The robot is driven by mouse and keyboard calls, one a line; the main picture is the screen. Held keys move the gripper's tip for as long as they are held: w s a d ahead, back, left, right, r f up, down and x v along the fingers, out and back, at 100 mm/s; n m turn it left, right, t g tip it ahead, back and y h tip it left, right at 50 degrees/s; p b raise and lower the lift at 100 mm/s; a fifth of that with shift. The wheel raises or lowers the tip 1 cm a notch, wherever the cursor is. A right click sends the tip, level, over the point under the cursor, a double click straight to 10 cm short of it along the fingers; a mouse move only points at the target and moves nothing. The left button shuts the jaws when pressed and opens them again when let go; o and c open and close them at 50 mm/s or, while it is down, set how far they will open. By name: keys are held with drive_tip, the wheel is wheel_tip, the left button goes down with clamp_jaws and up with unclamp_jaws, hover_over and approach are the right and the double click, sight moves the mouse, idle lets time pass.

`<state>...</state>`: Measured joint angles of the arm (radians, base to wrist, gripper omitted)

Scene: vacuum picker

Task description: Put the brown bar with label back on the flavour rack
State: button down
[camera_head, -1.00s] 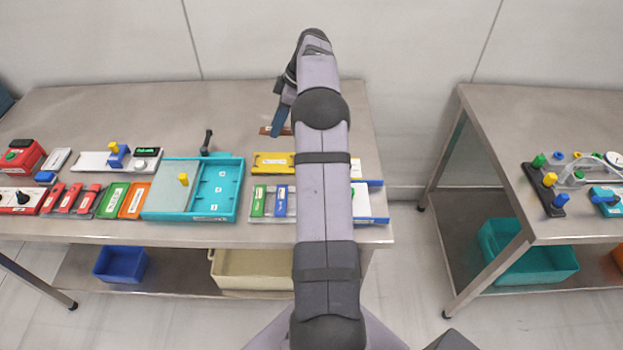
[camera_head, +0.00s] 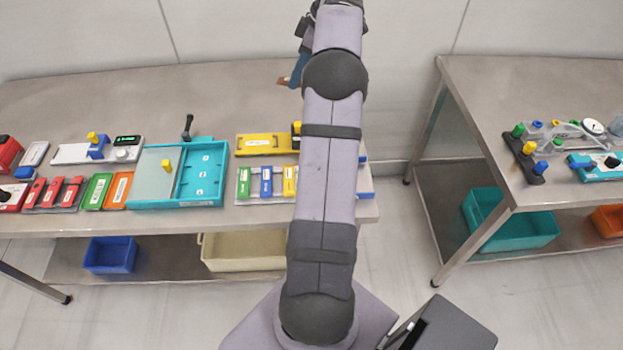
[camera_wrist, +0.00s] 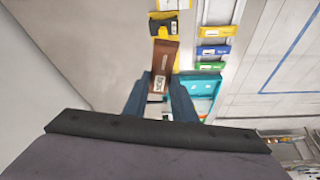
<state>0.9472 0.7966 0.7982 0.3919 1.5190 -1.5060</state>
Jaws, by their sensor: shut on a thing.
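My gripper (camera_head: 297,72) is shut on the brown bar (camera_wrist: 163,63); the bar sticks out past the blue fingers in the wrist view, with a white label (camera_wrist: 158,84) between them. In the head view the brown bar (camera_head: 284,81) shows as a small tip beside the fingers, above the far part of the table. The flavour rack (camera_head: 254,186) is a white tray with green, blue and yellow bars near the front right of the table. My arm covers its right part. The rack also shows at the top right of the wrist view (camera_wrist: 214,40).
A yellow tray (camera_head: 264,145) lies just behind the rack. A teal tray (camera_head: 205,203) stands to its left, with a dark upright lever (camera_head: 187,127) behind. Orange, green and red pieces lie further left. The table's far part is bare. A second table (camera_head: 460,72) stands right, across a gap.

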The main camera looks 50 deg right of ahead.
drive_tip(key=s+a, duration=0.2)
drive_tip(key=s, duration=0.5)
drive_tip(key=s+a+f+n, duration=0.2)
drive_tip(key=s+a+f, duration=0.3)
drive_tip(key=a+f, duration=0.2)
drive_tip(key=shift+f+n+g+y, duration=0.4)
drive_tip(key=shift+f, duration=0.1)
drive_tip(key=shift+s+f+p, duration=0.1)
drive_tip(key=shift+f+p, duration=1.7)
drive_tip(key=shift+f, duration=3.2)
drive_tip(key=shift+f+b, duration=0.65)
drive_tip(key=shift+b, duration=0.25)
drive_tip(key=c, duration=1.5)
unclamp_jaws()
drive_tip(key=shift+o, duration=0.2)
